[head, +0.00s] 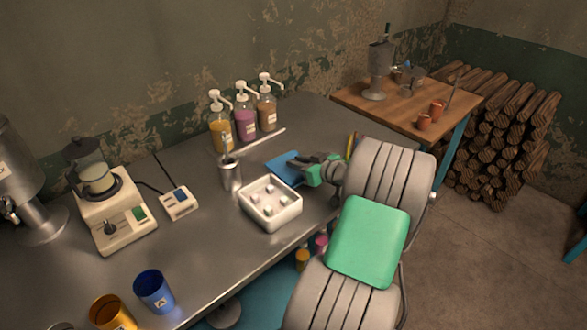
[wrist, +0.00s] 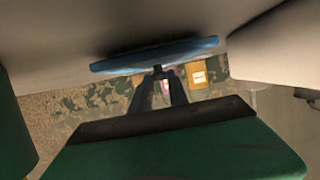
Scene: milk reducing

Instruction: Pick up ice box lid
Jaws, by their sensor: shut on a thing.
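The ice box lid (head: 284,168) is a flat blue piece behind the ice box in the head view. It also shows as a thin blue slab seen nearly edge-on in the wrist view (wrist: 120,64). My gripper (head: 304,161) is at the lid's right side and shut on it. In the wrist view the two dark fingers (wrist: 162,74) meet at the lid's near edge, on a small knob-like part. The white ice box (head: 285,217) stands uncovered just in front of the lid, with several pale cubes inside. I cannot tell the gap between lid and counter.
Three pump bottles (head: 244,122) stand behind the lid. A metal cup (head: 230,175) stands left of the ice box, near a small scale (head: 179,204) and a blender (head: 117,215). A blue cup (head: 154,291) is at the front left. A wooden table (head: 398,103) stands at the right.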

